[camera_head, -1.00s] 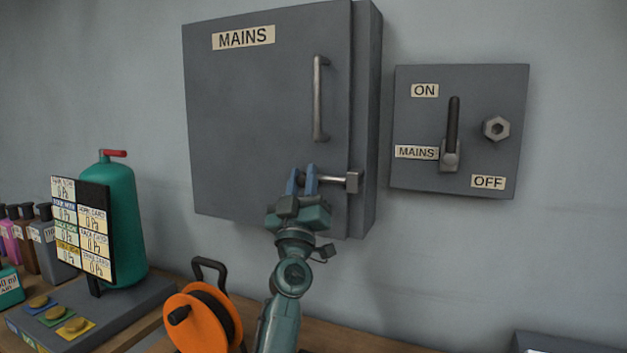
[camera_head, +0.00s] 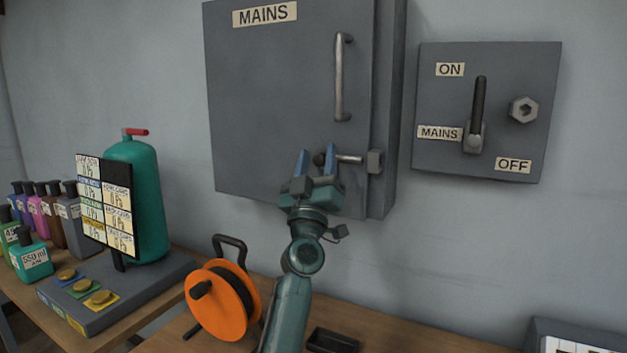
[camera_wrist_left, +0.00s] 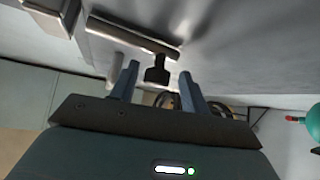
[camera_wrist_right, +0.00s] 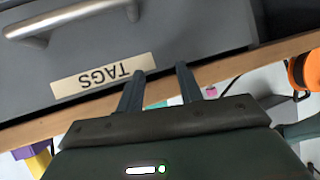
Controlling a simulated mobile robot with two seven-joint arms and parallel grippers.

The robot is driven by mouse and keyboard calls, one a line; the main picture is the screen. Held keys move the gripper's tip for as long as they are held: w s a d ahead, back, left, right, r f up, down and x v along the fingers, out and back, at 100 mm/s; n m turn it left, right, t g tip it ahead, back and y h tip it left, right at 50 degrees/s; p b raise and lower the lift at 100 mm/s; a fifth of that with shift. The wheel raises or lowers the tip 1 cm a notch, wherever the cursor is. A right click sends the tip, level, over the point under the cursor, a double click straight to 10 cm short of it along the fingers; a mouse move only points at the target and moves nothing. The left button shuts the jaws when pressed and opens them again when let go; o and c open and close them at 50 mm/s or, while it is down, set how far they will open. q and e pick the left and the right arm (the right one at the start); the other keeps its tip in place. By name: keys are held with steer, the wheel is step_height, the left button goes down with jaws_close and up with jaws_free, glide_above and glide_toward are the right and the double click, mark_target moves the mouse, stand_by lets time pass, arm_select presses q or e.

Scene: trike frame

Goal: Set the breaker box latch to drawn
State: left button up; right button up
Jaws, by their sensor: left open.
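The grey breaker box (camera_head: 270,100) labelled MAINS hangs on the wall, its door closed, with a vertical bar handle (camera_head: 339,78). The latch (camera_head: 350,159) is a horizontal metal bolt low on the door, with a dark knob (camera_head: 319,158) at its left end and its right end at a block (camera_head: 375,161) by the door's edge. My left gripper (camera_head: 317,160) is open, its fingers either side of the knob in the head view. The left wrist view shows the knob (camera_wrist_left: 157,72) beyond and between the open fingertips (camera_wrist_left: 158,72). My right gripper (camera_wrist_right: 161,74) is open and empty before a drawer labelled TAGS.
A grey switch panel (camera_head: 432,90) with a lever (camera_head: 478,110) is right of the box. An orange cable reel (camera_head: 215,312), a green cylinder (camera_head: 150,200) and several bottles stand on the bench below. The wall under the box is clear.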

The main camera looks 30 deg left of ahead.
arm_select(q)
steer(key=b+v, duration=0.2)
steer(key=v, duration=1)
steer(key=shift+s+f, duration=0.2)
steer(key=shift+f, duration=0.05)
